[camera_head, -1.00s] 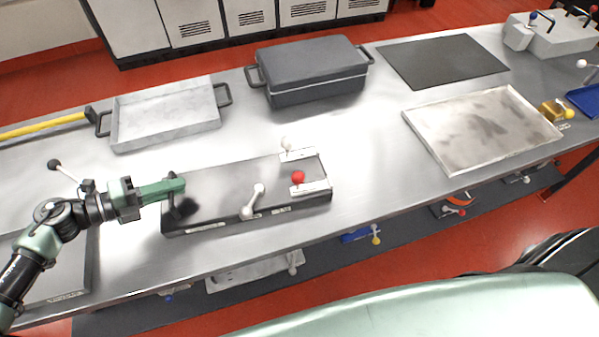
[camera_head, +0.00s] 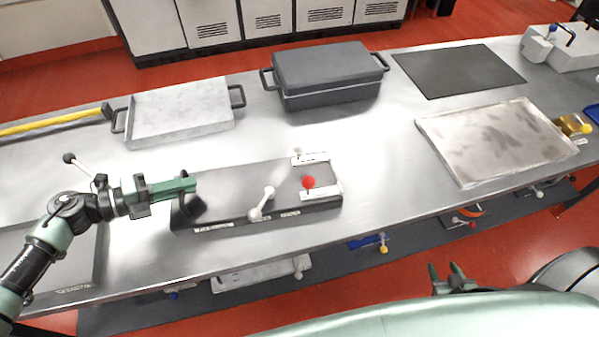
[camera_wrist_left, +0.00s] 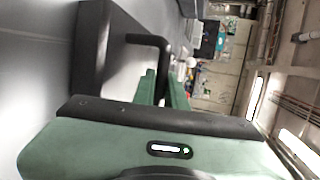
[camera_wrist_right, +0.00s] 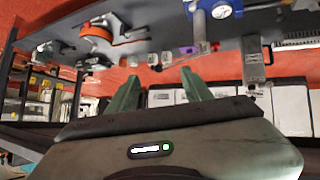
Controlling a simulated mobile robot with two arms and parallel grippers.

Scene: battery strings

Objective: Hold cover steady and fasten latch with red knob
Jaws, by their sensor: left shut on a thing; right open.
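The dark flat cover (camera_head: 235,183) lies on the metal bench. A red knob (camera_head: 308,182) stands on a white latch (camera_head: 322,194) at its right end. Another white latch (camera_head: 310,157) with a pale knob is at the back right corner. A white handle lever (camera_head: 263,204) is at the front edge. My left gripper (camera_head: 188,186) is shut on the black handle at the cover's left end; the handle (camera_wrist_left: 150,42) also shows in the left wrist view. My right gripper (camera_head: 452,278) is open and empty, low in front of the bench; it also shows in the right wrist view (camera_wrist_right: 160,92).
A grey lidded box (camera_head: 330,75) and a shallow metal tray (camera_head: 180,112) stand behind the cover. A stained tray (camera_head: 490,140) and a black mat (camera_head: 458,70) are at the right. A lower shelf under the bench holds several latches with coloured knobs.

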